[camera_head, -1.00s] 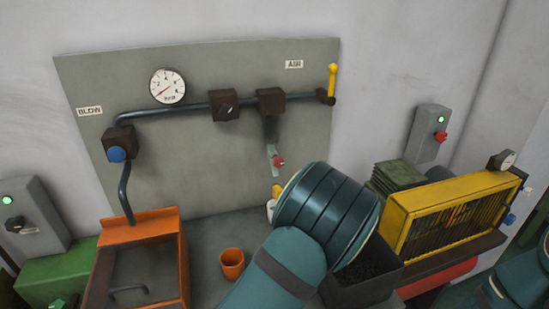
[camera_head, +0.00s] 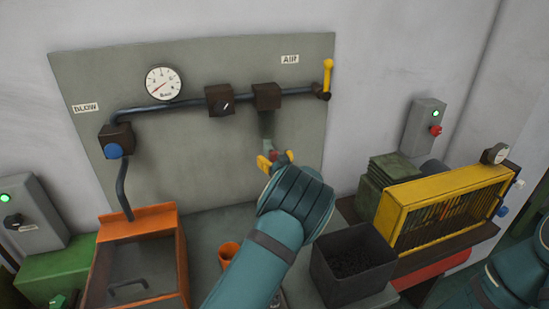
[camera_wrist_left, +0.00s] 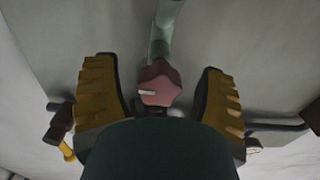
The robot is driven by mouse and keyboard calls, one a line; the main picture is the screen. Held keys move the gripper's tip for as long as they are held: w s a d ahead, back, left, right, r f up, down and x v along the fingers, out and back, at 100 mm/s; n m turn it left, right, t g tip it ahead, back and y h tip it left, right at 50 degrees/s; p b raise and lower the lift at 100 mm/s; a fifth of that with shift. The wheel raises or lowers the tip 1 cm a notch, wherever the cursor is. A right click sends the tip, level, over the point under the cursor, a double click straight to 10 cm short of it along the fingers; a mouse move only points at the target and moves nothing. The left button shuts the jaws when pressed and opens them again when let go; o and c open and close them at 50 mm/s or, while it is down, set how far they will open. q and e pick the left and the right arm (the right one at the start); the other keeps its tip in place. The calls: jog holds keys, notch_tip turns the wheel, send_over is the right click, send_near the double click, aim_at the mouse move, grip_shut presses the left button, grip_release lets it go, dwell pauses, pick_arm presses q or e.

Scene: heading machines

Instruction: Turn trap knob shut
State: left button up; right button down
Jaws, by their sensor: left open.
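The trap knob is a small red knob (camera_wrist_left: 158,84) with a pale mark, at the lower end of a grey-green trap bowl (camera_head: 267,144) under the pipe. In the left wrist view it sits between the two yellow ridged fingers of my left gripper (camera_wrist_left: 161,98), with a gap on each side. My left gripper (camera_head: 273,160) is open around the knob. In the head view the gripper's wrist partly covers the knob, which shows as a bit of red. My right gripper is not in view.
A grey panel carries the pipe, a gauge (camera_head: 163,83), brown blocks and a yellow lever (camera_head: 327,75). Below are an orange box (camera_head: 140,223), an orange cup (camera_head: 229,252), a dark bin (camera_head: 350,262) and a yellow grille box (camera_head: 447,207).

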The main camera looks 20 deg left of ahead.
pick_arm(q)
jog(key=shift+w, duration=0.1)
grip_shut()
